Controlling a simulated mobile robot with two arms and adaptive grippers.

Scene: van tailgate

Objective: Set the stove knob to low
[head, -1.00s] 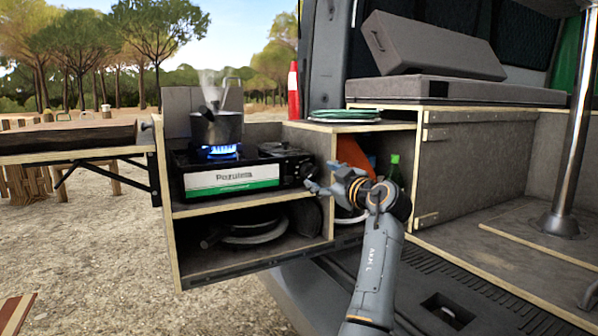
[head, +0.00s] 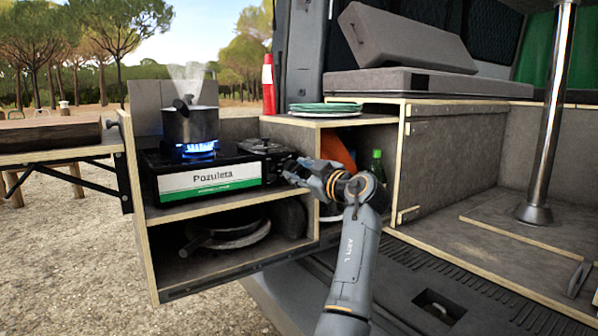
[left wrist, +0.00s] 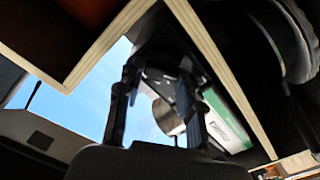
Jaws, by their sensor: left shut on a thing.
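The camping stove (head: 209,182), black with a white and green "Pozuleta" front, sits on the upper shelf of the pull-out box. A blue flame (head: 196,150) burns under the steaming pot (head: 190,125). My left gripper (head: 288,172) is at the right end of the stove front, shut on the stove knob; its fingers hide the knob, so its setting cannot be read. In the left wrist view the two fingers (left wrist: 157,95) stand in front of the stove (left wrist: 228,122), with the pot (left wrist: 168,116) behind. My right gripper is not in view.
Green plates (head: 325,109) lie on the counter to the right of the stove. A green bottle (head: 377,165) and an orange item (head: 338,150) stand in the compartment behind my left arm. Dark pans (head: 225,232) fill the lower shelf.

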